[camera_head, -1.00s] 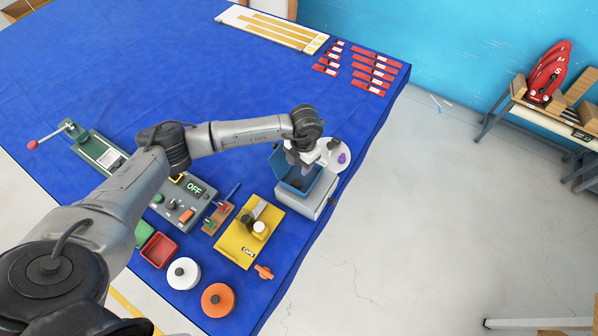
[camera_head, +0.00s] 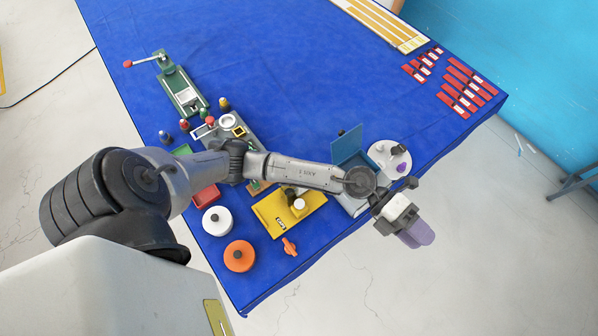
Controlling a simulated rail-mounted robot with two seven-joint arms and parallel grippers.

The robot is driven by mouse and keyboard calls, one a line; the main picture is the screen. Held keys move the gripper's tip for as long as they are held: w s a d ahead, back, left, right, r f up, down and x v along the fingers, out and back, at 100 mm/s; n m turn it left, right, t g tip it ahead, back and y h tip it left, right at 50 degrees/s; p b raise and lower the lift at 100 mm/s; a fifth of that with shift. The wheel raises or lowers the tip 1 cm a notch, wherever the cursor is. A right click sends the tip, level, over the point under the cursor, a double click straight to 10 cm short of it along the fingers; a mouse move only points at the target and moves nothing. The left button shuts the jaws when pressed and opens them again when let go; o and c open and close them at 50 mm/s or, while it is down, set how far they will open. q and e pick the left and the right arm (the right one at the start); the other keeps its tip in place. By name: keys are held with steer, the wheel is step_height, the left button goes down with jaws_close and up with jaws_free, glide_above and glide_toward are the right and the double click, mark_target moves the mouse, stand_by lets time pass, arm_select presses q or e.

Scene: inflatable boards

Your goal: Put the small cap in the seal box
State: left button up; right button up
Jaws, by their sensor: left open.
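A blue box (camera_head: 346,147), which looks like the seal box, stands at the table's right edge with its lid up; my left arm hides most of its inside. A small purple piece (camera_head: 401,168) lies on a round white plate (camera_head: 380,153) just behind it. A small white cap (camera_head: 299,204) sits on a yellow case (camera_head: 270,212), beside a dark piece. I cannot tell which piece is the small cap. My left gripper (camera_head: 418,236) is open, past the table's right edge over the floor, to the right of the box. My right gripper is not in view.
A white disc (camera_head: 217,220), an orange disc (camera_head: 239,256) and a small orange piece (camera_head: 289,246) lie at the front edge. A green clamp device (camera_head: 183,92) stands at the left. Red strips (camera_head: 467,90) lie at the back right. The table's middle is clear.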

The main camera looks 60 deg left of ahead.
arm_select(q)
steer(key=a+r+n+t+y, duration=0.4)
steer(key=a+n+t+y, duration=0.1)
steer(key=n+t, duration=0.9)
steer(key=s+a+f+n+g+y, duration=0.3)
steer(key=a+f+n+y, duration=0.5)
steer(key=n+y, duration=0.45)
steer(key=s+a+f+n+g, duration=0.2)
steer(key=s+f+g, duration=0.2)
steer(key=s, duration=0.6)
steer(key=s+a+f+n+g, duration=0.1)
steer(key=s+f+n+g, duration=0.1)
steer(key=s+f+g, duration=0.3)
steer(key=s+g+h, duration=0.1)
steer(key=s+g, duration=0.2)
steer(key=s, duration=0.2)
steer(key=shift+s+a+f+n, duration=0.25)
steer(key=shift+s+a+n, duration=0.1)
steer(key=shift+s+a, duration=0.05)
